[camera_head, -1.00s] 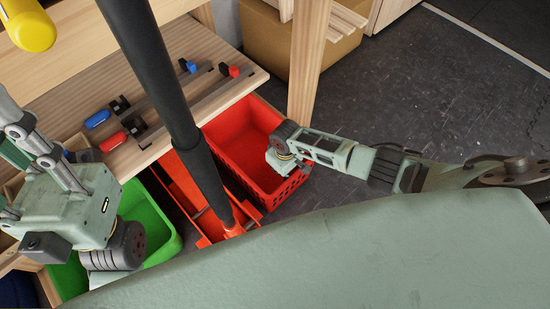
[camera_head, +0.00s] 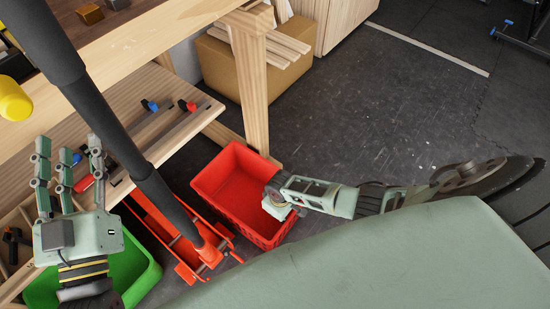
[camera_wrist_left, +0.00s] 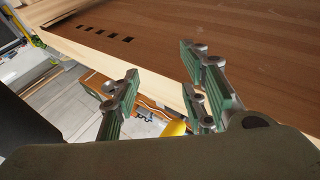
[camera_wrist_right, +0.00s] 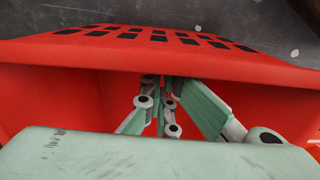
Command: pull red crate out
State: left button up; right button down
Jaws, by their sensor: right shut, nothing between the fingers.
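The red crate (camera_head: 255,224) stands on the dark floor beside the wooden bench. It is empty where I see into it, and its open top shows clear of the lower shelf. My right gripper (camera_head: 272,200) is at the crate's right side, partly hidden by its own wrist. In the right wrist view the right fingers (camera_wrist_right: 165,108) are shut and empty, reaching into the crate by its perforated red wall (camera_wrist_right: 160,55). My left gripper (camera_head: 68,160) is open and empty above the green crate's area at the left. In the left wrist view its fingers (camera_wrist_left: 160,95) are spread near a wooden board.
The bench's lower shelf (camera_head: 150,135) holds blue and red tools. A bench leg (camera_head: 248,85) stands just behind the crate. An orange-red jack-like tool (camera_head: 185,245) lies left of it, then a green crate (camera_head: 135,275). A cardboard box (camera_head: 225,70) is behind. Floor to the right is open.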

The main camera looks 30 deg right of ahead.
pick_arm(q)
notch_tip(320, 180, down, 6)
jog(key=g+y, duration=0.1)
jog(key=g, duration=0.2)
jog(key=shift+w+a+p, duration=0.35)
jog(key=shift+p, duration=0.05)
pick_arm(e)
jog(key=shift+s+d, duration=0.25)
jog(key=shift+s, duration=0.3)
jog(key=shift+s+d, duration=0.2)
jog(key=shift+s, duration=0.3)
pick_arm(q)
jog(key=shift+f, duration=0.1)
